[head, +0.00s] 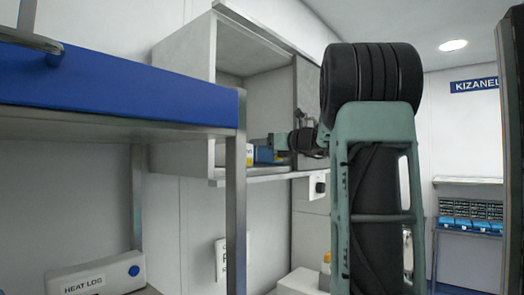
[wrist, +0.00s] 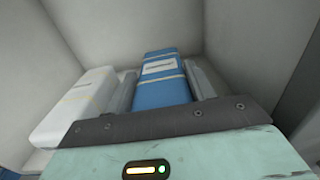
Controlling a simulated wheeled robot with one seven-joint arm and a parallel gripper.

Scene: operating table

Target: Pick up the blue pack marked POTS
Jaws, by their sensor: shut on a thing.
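A blue pack (wrist: 163,82) with a pale label stands between the two fingers of my gripper (wrist: 162,92) in the wrist view. The label is too small to read. The gripper is shut on the pack, with a finger at each side. In the head view, my gripper (head: 268,143) reaches into an open wall cabinet, and part of the blue pack (head: 264,156) shows low inside it. My arm hides the right part of the cabinet.
A white pack (wrist: 75,105) stands just left of the left finger. The cabinet's side wall (head: 195,85) and lower shelf edge (head: 250,178) are close around the gripper. A blue-edged table (head: 120,88) stands at left, with a HEAT LOG box (head: 95,277) below.

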